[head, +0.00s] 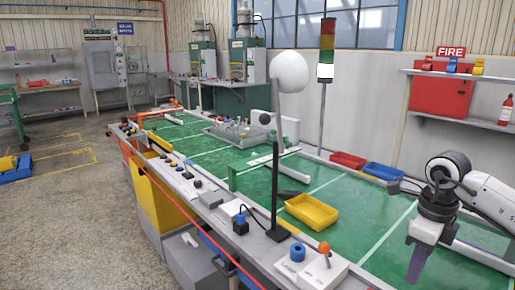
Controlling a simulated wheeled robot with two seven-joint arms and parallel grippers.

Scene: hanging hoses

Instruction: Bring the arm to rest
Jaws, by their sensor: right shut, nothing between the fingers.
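My right arm comes in from the right edge in the head view, white with dark joints. Its wrist bends down, and my right gripper (417,264) points downward over the near right part of the green table top (352,215). The gripper is shut and empty. It stands apart from the yellow tray on its left. I cannot tell how high it is above the table. My left gripper is not in view.
A yellow tray (311,211), a red tray (348,160) and a blue tray (383,171) sit on the table. A lamp with a white round head (290,72) stands at the front edge. A control box (312,270) is nearby. A signal tower (326,50) rises behind.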

